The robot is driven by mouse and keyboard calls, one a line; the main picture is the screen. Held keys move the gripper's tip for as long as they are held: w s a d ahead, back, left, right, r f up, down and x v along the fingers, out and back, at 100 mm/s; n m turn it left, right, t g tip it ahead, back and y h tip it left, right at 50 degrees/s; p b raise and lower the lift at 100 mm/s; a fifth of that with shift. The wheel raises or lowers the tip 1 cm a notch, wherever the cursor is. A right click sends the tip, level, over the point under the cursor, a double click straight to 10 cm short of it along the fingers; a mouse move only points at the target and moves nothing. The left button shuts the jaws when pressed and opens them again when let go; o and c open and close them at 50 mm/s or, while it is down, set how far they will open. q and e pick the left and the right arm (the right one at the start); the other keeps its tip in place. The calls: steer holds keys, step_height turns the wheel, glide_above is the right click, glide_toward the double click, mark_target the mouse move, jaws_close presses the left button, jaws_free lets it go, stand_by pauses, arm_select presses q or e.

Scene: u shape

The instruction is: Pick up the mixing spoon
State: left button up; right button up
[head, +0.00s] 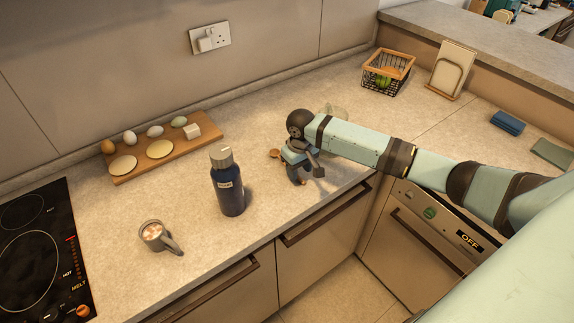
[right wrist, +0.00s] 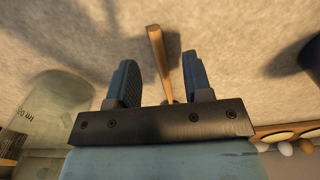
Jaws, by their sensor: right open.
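The wooden mixing spoon lies on the countertop; in the head view only its rounded end (head: 275,153) shows, just left of my right gripper. In the right wrist view its handle (right wrist: 157,48) runs between the two fingers and beyond their tips. My right gripper (head: 304,173) points down over the spoon, open, with a finger on each side of the handle. It also shows in the right wrist view (right wrist: 161,75), with gaps between the fingers and the handle. My left gripper is not in view.
A board (head: 196,143) with eggs lies behind. A wire basket (head: 384,83) stands at the back.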

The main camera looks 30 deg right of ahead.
steer(key=shift+d+f, duration=0.1)
steer(key=shift+f, duration=1.2)
jaws_close()
steer(key=shift+r, duration=0.15)
